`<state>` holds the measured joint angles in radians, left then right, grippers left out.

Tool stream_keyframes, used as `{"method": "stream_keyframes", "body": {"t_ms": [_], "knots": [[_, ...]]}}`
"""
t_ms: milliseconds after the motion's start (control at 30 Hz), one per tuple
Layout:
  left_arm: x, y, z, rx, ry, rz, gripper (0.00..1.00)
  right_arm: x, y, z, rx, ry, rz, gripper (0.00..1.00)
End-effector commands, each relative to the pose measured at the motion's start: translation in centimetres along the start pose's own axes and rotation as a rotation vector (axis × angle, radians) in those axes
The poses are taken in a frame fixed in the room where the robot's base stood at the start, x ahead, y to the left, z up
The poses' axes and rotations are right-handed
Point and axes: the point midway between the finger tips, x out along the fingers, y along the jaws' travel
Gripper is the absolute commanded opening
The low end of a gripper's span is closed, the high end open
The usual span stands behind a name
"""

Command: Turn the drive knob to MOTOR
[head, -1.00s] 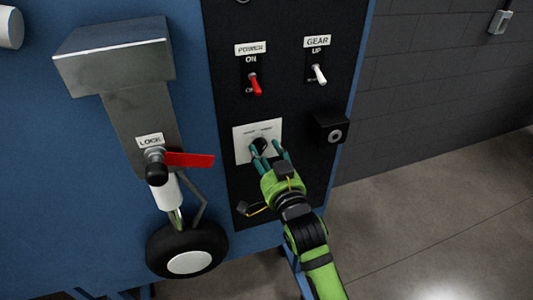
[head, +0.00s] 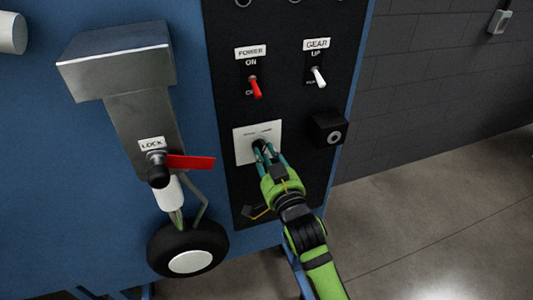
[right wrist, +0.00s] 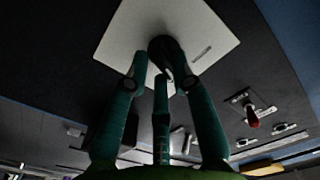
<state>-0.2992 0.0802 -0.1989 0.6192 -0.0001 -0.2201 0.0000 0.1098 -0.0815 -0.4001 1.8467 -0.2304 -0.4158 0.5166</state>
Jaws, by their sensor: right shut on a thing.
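The drive knob (head: 258,143) is a dark round knob on a white plate (head: 242,147) on the black panel. Its small plate labels are too blurred to read, so I cannot tell which position it points to. My right gripper (head: 265,151) is shut on the knob, and its teal fingers partly hide it. In the right wrist view the fingers (right wrist: 164,78) are around the knob (right wrist: 162,45), in front of the white plate (right wrist: 125,32). My left gripper is not in view.
A red POWER switch (head: 255,88) and a white GEAR switch (head: 318,77) sit above. A black box with a round keyhole-like face (head: 329,128) protrudes right of the plate. A LOCK lever with a red flag (head: 190,162) and a wheel (head: 190,248) stand left.

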Motion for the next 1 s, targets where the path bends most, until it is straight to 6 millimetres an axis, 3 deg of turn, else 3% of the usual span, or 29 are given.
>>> {"method": "stream_keyframes", "body": {"t_ms": [600, 1000], "knots": [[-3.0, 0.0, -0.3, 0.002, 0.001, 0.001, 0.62, 0.0, -0.1, -0.5, -0.569, 0.000, 0.000, 0.00], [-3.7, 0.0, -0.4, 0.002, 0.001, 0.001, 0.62, 0.0, -0.2, -0.5, -0.811, 0.001, -0.001, 0.00]]}}
